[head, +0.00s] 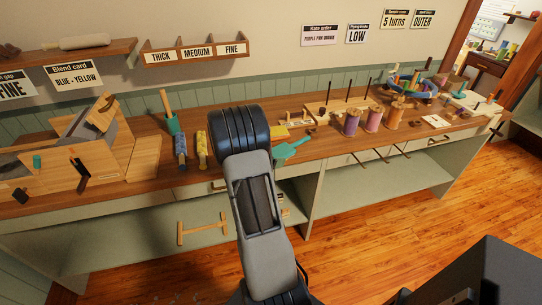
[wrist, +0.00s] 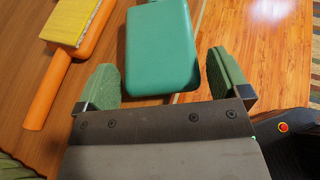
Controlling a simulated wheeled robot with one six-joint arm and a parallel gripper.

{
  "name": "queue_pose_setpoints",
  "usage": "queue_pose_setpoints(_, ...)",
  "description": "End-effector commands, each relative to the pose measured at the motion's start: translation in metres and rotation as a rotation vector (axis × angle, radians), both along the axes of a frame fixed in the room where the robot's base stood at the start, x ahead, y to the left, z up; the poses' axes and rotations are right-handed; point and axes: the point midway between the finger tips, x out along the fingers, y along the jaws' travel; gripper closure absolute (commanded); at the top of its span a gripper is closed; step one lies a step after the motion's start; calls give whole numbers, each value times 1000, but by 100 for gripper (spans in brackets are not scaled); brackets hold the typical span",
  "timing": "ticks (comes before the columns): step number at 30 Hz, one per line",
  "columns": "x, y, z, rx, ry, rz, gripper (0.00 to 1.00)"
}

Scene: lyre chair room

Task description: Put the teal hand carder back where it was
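The teal hand carder (head: 291,149) lies on the wooden workbench just right of my arm in the head view. The head view hides my gripper behind my arm. An orange carder with a yellow pad (wrist: 72,22) lies to the left in the wrist view.
The workbench (head: 225,180) holds thread spools (head: 373,120) to the right and a wooden drum machine (head: 60,155) to the left. Blue and yellow rolls (head: 180,150) lie left of my arm. Bare floor (head: 400,230) lies in front.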

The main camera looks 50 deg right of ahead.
Motion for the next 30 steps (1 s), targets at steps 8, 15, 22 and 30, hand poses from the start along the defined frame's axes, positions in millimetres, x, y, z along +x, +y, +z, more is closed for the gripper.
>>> queue_pose_setpoints(8, 0, 0, 1, 0, 0, 0, 0)
queue_pose_setpoints(15, 6, 19, 13, -2, -2, 3, 0)
queue_pose_setpoints(22, 16, 60, 30, -2, -2, 3, 0)
queue_pose_setpoints(30, 24, 95, 45, -1, -1, 2, 0)
